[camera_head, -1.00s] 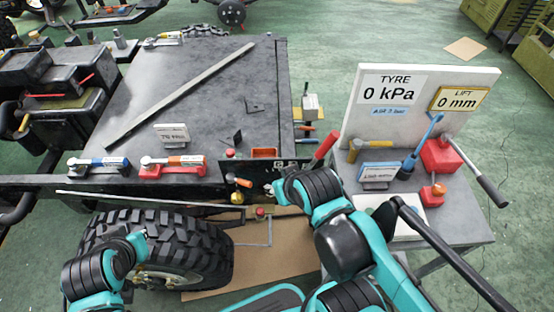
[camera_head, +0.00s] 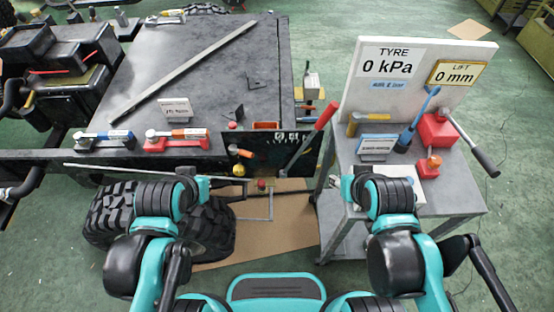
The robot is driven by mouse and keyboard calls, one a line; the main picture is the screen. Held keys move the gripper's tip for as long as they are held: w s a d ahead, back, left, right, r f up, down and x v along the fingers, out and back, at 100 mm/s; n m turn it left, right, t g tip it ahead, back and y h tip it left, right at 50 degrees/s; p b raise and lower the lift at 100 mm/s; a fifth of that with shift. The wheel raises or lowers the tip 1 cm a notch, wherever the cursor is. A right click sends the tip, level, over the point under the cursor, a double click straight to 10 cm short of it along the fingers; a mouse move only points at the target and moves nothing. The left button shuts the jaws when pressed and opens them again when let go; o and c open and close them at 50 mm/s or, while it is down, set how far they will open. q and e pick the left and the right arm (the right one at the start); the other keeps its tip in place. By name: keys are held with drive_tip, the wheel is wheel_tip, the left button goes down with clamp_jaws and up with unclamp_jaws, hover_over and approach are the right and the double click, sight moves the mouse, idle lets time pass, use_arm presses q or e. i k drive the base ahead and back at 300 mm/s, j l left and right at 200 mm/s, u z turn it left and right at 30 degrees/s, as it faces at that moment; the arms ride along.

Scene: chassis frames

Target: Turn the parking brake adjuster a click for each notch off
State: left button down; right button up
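The red-handled brake lever (camera_head: 322,120) slants up to the right from a black panel (camera_head: 262,163) at the vehicle's side. The panel carries two small white readouts (camera_head: 285,135), too small to read. An orange-tipped knob (camera_head: 242,153) and a yellow knob (camera_head: 239,170) sit on its left part; I cannot tell which is the adjuster. My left gripper (camera_head: 207,184) is in front of the tyre, left of and below the knobs, apart from them. My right gripper (camera_head: 336,181) is by the side table's left edge, away from the lever. Both fingertips are too small to judge.
A big black tyre (camera_head: 215,225) stands below the vehicle's deck (camera_head: 200,80). The side table (camera_head: 448,195) holds a hammer, a red jack and a sign reading 0 kPa and 0 mm.

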sight(239, 169)
drive_tip(key=k+j+u, duration=0.25)
drive_tip(key=k+j, duration=0.15)
drive_tip(key=k+j+u, duration=0.25)
drive_tip(key=k+j, duration=0.1)
drive_tip(key=j, duration=0.1)
